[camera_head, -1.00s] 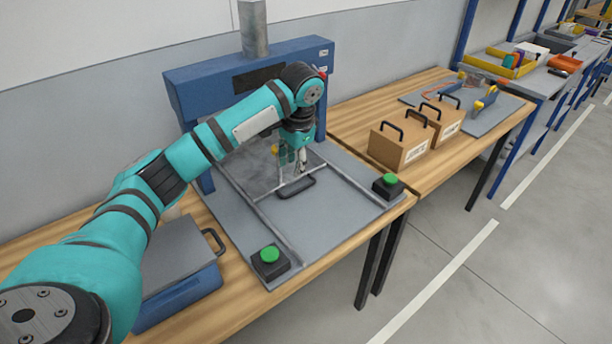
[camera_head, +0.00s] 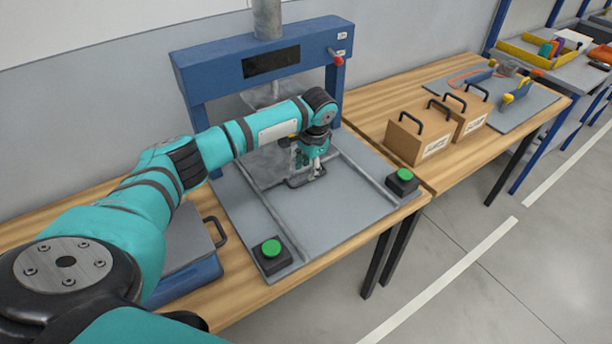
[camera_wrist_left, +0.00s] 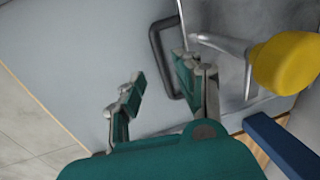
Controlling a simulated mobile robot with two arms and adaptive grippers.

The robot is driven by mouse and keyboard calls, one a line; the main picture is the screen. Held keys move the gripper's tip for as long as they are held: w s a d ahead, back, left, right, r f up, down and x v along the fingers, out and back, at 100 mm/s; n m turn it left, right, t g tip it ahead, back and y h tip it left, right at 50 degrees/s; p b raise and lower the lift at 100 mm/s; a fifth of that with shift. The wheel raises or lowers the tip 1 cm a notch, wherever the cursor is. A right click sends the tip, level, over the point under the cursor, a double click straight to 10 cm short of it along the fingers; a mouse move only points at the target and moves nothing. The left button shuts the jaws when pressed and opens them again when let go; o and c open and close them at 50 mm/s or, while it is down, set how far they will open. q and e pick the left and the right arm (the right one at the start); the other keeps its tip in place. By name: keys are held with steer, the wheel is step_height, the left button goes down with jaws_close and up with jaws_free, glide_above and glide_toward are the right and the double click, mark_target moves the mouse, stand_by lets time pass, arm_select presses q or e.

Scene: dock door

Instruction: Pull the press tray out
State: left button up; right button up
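The press (camera_head: 262,62) is a blue frame on the wooden bench. Its grey metal tray (camera_head: 262,168) lies low between two rails, with a dark handle (camera_head: 294,184) at its front edge. My left gripper (camera_head: 317,173) is down at the handle's right part and hides some of it. In the left wrist view the fingers (camera_wrist_left: 158,84) are apart, and the handle (camera_wrist_left: 157,48) shows beside and partly behind the right-hand finger. I cannot tell whether they touch. My right gripper is not in view.
Green buttons on black boxes (camera_head: 272,249) (camera_head: 403,181) stand at the front corners of the grey base plate (camera_head: 325,215), which is clear between the rails. A yellow knob (camera_wrist_left: 287,60) is close to the gripper. A blue box (camera_head: 190,276) stands left; cartons (camera_head: 420,143) stand right.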

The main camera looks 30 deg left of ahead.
mark_target(305, 181)
arm_select(q)
steer(key=f, duration=0.4)
steer(key=shift+w+a, duration=0.1)
steer(key=shift+a, duration=0.2)
steer(key=shift+f, duration=0.25)
steer(key=shift+a+f, duration=0.1)
steer(key=shift+f, duration=0.05)
steer(key=c, duration=0.6)
jaws_close()
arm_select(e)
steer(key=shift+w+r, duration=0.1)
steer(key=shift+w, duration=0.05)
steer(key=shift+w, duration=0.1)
